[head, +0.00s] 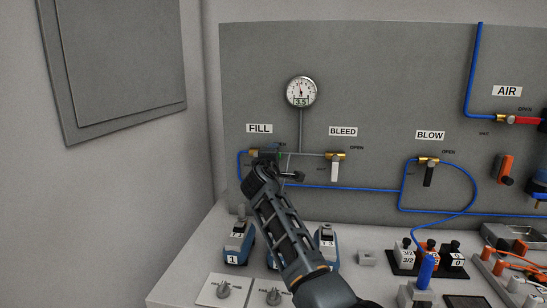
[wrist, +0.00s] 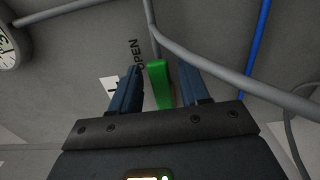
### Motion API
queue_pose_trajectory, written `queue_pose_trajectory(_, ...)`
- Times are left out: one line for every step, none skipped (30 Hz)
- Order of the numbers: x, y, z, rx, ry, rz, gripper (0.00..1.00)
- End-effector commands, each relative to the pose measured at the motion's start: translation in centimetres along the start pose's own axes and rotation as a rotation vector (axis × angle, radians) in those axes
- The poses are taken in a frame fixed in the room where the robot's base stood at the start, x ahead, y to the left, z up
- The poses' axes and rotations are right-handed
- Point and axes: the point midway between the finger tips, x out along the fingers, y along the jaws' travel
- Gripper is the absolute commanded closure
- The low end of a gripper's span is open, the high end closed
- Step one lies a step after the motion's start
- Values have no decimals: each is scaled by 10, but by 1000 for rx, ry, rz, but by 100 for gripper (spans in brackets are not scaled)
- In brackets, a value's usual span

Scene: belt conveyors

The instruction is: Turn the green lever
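The green lever (wrist: 159,84) stands between the two dark blue fingers of my gripper (wrist: 160,67) in the wrist view. A gap shows on each side of it, so the fingers are open around it and not clamped. In the head view, my gripper (head: 272,164) is at the wall panel just below the FILL label (head: 259,128). It hides most of the lever there. The brass end of the FILL valve (head: 253,153) shows at its left.
The grey panel (head: 370,70) carries a gauge (head: 301,91), a white BLEED lever (head: 334,171), a black BLOW lever (head: 428,175) and a red AIR lever (head: 526,121). Grey pipes (wrist: 205,66) run close to my fingertips. Blue-and-grey devices (head: 238,243) stand on the bench below.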

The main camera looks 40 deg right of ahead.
Motion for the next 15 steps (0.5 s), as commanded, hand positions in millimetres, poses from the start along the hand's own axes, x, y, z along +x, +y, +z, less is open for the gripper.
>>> queue_pose_trajectory(0, 0, 0, 1, 0, 0, 53)
queue_pose_trajectory(0, 0, 0, 1, 0, 0, 53)
queue_pose_trajectory(0, 0, 0, 1, -1, 0, 53)
queue_pose_trajectory(0, 0, 0, 1, -1, 0, 53)
queue_pose_trajectory(0, 0, 0, 1, -1, 0, 53)
queue_pose_trajectory(0, 0, 0, 1, -1, 0, 53)
queue_pose_trajectory(0, 0, 0, 1, -1, 0, 53)
queue_pose_trajectory(-1, 0, 0, 2, -1, 0, 53)
queue_pose_trajectory(-4, 0, 0, 2, 0, 1, 53)
queue_pose_trajectory(-6, 0, 0, 3, 0, 1, 53)
queue_pose_trajectory(-9, 0, 0, 3, 1, 1, 53)
queue_pose_trajectory(-14, -1, 0, 2, 1, 0, 53)
queue_pose_trajectory(-18, -2, 0, 2, 0, 0, 53)
queue_pose_trajectory(-22, -2, 0, 3, 1, 0, 53)
queue_pose_trajectory(-29, -2, 0, 3, 1, 0, 53)
